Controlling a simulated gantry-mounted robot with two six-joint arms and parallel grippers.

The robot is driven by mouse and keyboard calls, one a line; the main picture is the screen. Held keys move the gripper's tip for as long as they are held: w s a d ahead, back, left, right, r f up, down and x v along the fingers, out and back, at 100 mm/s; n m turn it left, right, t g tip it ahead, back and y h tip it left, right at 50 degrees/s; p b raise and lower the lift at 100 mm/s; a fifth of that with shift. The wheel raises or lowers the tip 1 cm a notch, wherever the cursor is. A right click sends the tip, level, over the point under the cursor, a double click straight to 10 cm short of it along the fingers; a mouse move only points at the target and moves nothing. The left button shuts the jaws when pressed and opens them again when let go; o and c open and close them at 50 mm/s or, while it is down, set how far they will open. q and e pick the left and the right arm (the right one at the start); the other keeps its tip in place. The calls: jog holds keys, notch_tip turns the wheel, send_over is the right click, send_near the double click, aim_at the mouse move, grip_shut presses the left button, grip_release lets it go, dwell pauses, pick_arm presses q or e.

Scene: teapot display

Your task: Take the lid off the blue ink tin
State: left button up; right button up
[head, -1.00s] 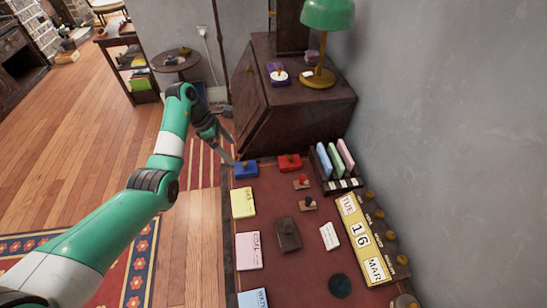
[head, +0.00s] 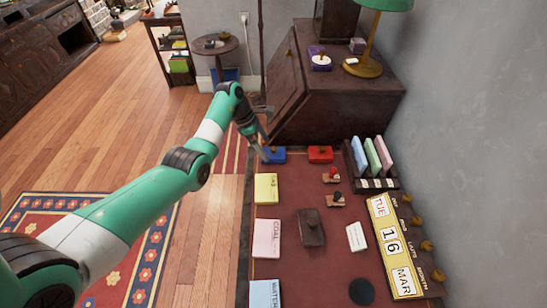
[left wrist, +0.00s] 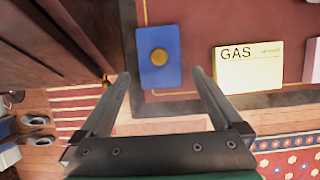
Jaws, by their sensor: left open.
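The blue ink tin (head: 278,155) sits at the far left corner of the dark red desk top. In the left wrist view the tin (left wrist: 172,42) shows from above, its flat blue lid on with a round brass knob (left wrist: 158,56). My left gripper (head: 265,152) is beside the tin at its left end in the head view. In the left wrist view the open fingers (left wrist: 160,72) point toward the tin, one on each side of the knob's line, with nothing between them. I cannot tell how high the fingertips are above the desk. My right gripper is not in view.
A red tin (head: 320,154) stands just right of the blue one. A yellow card (head: 266,188) lies nearer. A rack of coloured books (head: 370,158) and a yellow calendar (head: 393,245) line the right side. A dark cabinet (head: 330,95) stands behind the desk.

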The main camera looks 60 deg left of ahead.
pick_arm(q)
jog(key=shift+x, duration=0.95)
jog(key=shift+s, duration=0.1)
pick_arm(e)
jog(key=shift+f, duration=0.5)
pick_arm(q)
jog(key=c, duration=1.3)
jog(key=shift+r+p, duration=0.3)
jog(key=shift+r, duration=0.2)
notch_tip(320, 180, up, 3)
jog(key=shift+f+p, duration=0.1)
jog(key=shift+p, duration=0.95)
jog(key=s+d+r+p, duration=0.2)
jog(key=s+r+p, duration=0.1)
jog(key=p, duration=0.2)
jog(key=s+d+r+p, duration=0.3)
jog(key=s+p, duration=0.1)
jog(key=p, duration=0.1)
jog(key=s+d+r+p, duration=0.3)
jog(key=s+p, duration=0.1)
jog(key=p, duration=0.1)
jog(key=shift+s+r, duration=0.15)
jog(key=shift+s, duration=0.1)
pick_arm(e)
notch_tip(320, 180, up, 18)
